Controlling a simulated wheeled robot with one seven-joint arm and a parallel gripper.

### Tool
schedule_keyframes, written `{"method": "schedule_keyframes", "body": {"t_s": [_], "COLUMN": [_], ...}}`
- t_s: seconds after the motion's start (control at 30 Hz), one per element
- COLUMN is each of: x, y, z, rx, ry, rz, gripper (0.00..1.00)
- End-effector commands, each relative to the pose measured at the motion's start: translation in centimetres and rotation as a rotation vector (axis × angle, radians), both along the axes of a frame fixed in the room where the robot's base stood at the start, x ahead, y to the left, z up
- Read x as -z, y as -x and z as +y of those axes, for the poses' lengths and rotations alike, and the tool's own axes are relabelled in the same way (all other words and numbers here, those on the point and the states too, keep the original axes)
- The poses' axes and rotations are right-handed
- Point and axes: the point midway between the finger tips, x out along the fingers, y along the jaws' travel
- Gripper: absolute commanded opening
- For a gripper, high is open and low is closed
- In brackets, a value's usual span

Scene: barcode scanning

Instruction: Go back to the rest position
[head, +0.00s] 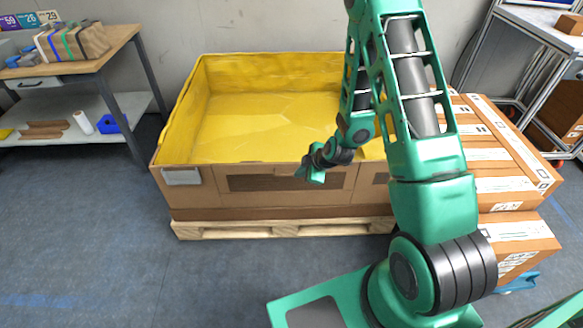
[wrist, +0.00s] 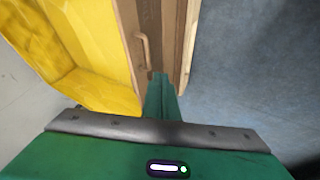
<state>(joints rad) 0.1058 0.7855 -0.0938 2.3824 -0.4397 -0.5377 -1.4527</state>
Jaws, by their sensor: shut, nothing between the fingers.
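My green arm reaches forward in the head view, and my gripper (head: 310,175) hangs in front of the near wall of the large bin. My gripper is shut and empty. The wrist view shows its closed fingers (wrist: 160,88) pointing down beside the bin's wall. The bin (head: 281,184) is a brown cardboard box with a yellow lining (head: 250,115), standing on a wooden pallet (head: 270,229). The visible part of the bin's inside is empty. My arm hides the bin's right part.
Stacked cardboard boxes (head: 515,241) stand at the right, partly behind my arm. A workbench (head: 115,45) with a parcel (head: 75,42) stands at the left. A metal-framed table (head: 540,18) is at the back right. The blue-grey floor (head: 90,220) at the left front is clear.

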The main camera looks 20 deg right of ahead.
Motion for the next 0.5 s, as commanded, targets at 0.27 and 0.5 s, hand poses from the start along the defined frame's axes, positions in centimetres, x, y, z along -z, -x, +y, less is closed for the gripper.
{"method": "schedule_keyframes", "body": {"t_s": [0.27,0.5], "x": [-0.7,-5.5], "y": [0.1,1.4], "z": [-0.3,-2.8], "rx": [0.009,0.122], "ry": [-0.002,-0.022], "rz": [0.007,0.093], "gripper": [0.00,0.00]}}
